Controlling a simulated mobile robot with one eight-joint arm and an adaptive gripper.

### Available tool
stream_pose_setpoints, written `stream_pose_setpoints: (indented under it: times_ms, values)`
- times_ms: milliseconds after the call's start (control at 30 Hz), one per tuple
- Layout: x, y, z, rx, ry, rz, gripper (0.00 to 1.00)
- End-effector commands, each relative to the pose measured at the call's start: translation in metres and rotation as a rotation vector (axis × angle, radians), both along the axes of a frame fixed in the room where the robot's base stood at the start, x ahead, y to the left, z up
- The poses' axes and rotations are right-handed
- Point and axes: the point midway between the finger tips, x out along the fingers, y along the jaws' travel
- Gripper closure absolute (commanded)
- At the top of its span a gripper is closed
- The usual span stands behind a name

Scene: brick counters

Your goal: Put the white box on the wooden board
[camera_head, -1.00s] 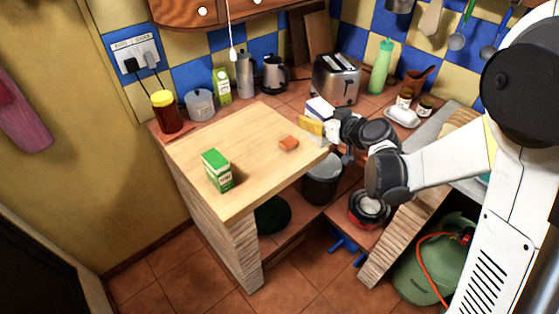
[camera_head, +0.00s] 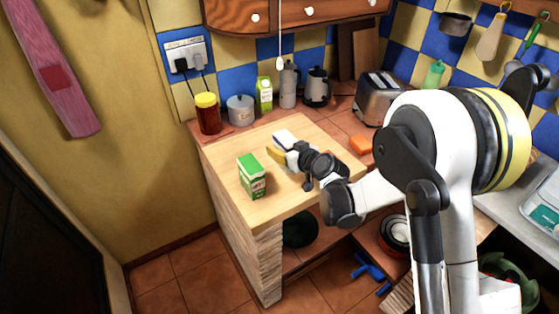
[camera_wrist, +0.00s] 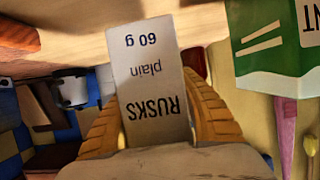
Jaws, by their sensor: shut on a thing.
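The white box (camera_head: 285,136), with "RUSKS plain 60 g" on its face, also shows in the wrist view (camera_wrist: 150,75). My gripper (camera_head: 281,149) is shut on it, with a yellow finger on either side, also seen in the wrist view (camera_wrist: 152,125). The pale wooden board (camera_head: 290,210) lies on the counter. Box and gripper are over its back part; I cannot tell whether the box touches the board. The wooden surface also shows in the wrist view (camera_wrist: 75,45).
A green and white carton (camera_head: 252,176) stands on the board, left of my gripper. An orange block (camera_head: 361,145) is past the board's right edge. A red-brown jar (camera_head: 207,115), a grey canister (camera_head: 240,111) and a toaster (camera_head: 380,98) stand behind. The board's front is clear.

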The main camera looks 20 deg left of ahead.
Motion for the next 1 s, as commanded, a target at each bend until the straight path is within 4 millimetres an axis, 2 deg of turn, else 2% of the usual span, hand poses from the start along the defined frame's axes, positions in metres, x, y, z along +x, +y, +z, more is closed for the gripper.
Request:
stream_pose_setpoints:
  times_ms: [167,367,733,767,800,833,1000]
  values:
    - [-0.001,0.004,-0.013,0.0,0.0,0.0,0.9]
    - [-0.001,0.003,-0.042,0.0,0.0,-0.001,0.9]
    - [-0.001,0.003,-0.045,0.0,0.0,0.0,0.9]
    - [-0.001,0.003,-0.046,0.0,0.0,0.0,0.56]
    - [-0.001,0.003,-0.045,0.0,0.0,0.0,0.44]
    - [-0.001,0.003,-0.044,0.0,0.0,0.0,0.39]
    - [-0.001,0.003,-0.044,0.0,0.0,0.0,0.39]
